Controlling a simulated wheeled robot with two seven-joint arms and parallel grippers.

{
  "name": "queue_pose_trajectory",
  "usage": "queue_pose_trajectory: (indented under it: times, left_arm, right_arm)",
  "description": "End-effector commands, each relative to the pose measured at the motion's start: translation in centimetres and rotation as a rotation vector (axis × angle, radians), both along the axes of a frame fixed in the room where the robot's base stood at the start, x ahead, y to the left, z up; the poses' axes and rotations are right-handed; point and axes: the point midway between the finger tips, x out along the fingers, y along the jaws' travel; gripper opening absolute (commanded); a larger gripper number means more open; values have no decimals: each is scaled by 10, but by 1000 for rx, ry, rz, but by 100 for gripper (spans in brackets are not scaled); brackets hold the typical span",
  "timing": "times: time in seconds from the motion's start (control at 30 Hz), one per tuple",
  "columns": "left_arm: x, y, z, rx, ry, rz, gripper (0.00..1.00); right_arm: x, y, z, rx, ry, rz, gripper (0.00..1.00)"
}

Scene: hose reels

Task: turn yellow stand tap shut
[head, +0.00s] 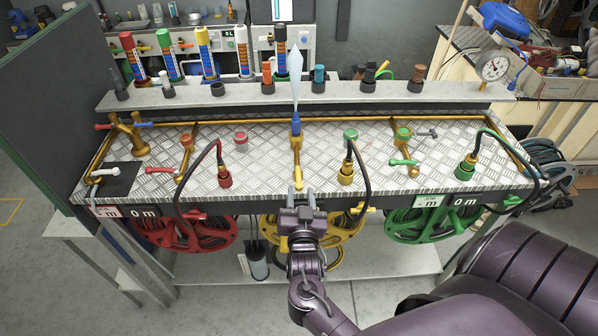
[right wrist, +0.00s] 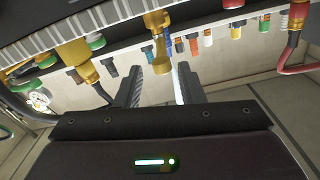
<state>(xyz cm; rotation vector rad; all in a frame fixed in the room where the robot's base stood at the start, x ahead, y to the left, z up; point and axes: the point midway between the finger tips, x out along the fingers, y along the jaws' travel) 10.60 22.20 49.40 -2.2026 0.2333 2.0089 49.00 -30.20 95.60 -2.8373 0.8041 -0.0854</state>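The yellow stand tap (head: 296,145) stands mid-bench on a brass pipe. Its yellow lever (head: 298,178) points toward the front edge. A pale blue jet (head: 296,75) rises from the blue nozzle (head: 296,125) on top of it. My right gripper (head: 303,196) is at the bench's front edge, just in front of the lever's end. In the right wrist view its two fingers (right wrist: 157,84) are apart, with the yellow lever (right wrist: 161,52) showing between and beyond their tips. I cannot tell whether they touch it. My left gripper is not in view.
The red-lever tap (head: 165,170) stands to the left and the green-lever tap (head: 404,162) to the right. Hose reels, including a yellow reel (head: 338,239), hang below.

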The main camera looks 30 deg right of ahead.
Motion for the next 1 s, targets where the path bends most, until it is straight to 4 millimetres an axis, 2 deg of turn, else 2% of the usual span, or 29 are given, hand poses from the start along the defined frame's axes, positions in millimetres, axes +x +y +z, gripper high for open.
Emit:
queue_pose_trajectory:
  times: [0.2, 0.4, 0.8, 1.0]
  left_arm:
    - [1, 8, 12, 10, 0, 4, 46]
    - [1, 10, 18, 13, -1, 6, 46]
    - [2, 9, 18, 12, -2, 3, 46]
    - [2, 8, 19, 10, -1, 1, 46]
  right_arm:
    - [31, -18, 3, -3, 0, 2, 35]
    - [53, -32, 1, -3, 3, 2, 35]
    - [60, -36, -1, 0, 4, 3, 35]
    - [60, -36, -1, 0, 4, 3, 9]
